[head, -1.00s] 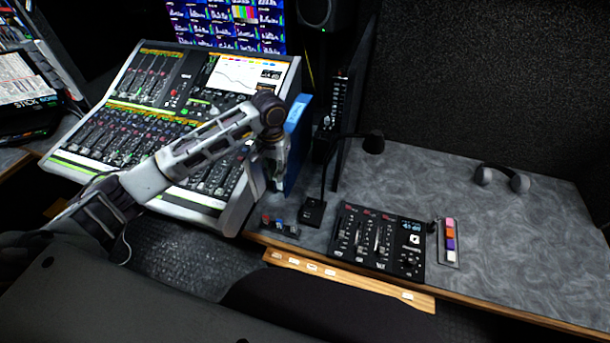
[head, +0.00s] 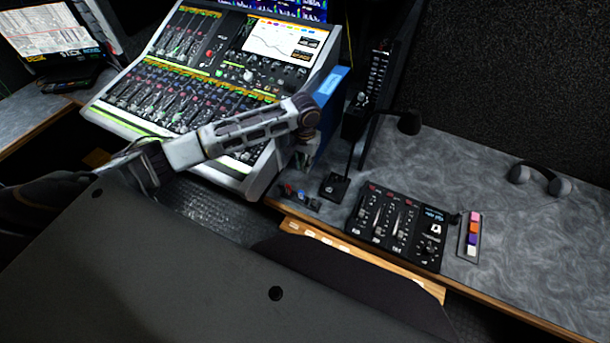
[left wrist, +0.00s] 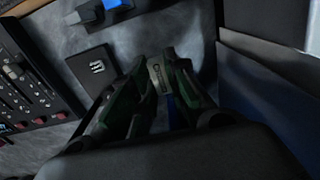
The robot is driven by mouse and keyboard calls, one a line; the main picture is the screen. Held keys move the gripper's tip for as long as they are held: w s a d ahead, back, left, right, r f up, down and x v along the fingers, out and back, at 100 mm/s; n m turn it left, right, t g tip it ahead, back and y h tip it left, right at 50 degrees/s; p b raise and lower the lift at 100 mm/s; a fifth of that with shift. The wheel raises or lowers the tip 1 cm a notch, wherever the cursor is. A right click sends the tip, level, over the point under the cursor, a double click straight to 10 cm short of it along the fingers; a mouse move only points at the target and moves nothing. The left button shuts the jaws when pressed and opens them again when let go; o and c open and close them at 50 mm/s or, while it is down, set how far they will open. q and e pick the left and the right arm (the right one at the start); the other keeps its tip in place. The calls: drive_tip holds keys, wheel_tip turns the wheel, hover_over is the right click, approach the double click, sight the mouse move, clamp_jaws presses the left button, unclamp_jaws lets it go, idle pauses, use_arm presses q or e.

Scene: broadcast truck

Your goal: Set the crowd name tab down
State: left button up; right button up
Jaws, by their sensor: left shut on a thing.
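My left gripper (head: 303,160) hangs at the left end of the grey desk, close to the blue binder (head: 326,95). In the left wrist view its dark green fingers (left wrist: 160,85) are shut on a small, thin piece, the crowd name tab (left wrist: 156,74). Only a pale grey bit of it and some blue below show between the fingers, and no lettering can be read. In the head view the tab is too small to tell apart from the gripper. The right gripper is not in view.
A gooseneck microphone base (head: 335,187) and a fader panel (head: 398,226) stand right of the gripper. Small red and blue pieces (head: 300,197) lie near the desk's front edge. A wooden strip (head: 365,258) bears white labels. Headphones (head: 540,179) lie farther right, with bare desk around them.

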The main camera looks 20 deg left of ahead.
use_arm(q)
wheel_tip(320, 180, down, 2)
drive_tip(key=shift+f, duration=0.55)
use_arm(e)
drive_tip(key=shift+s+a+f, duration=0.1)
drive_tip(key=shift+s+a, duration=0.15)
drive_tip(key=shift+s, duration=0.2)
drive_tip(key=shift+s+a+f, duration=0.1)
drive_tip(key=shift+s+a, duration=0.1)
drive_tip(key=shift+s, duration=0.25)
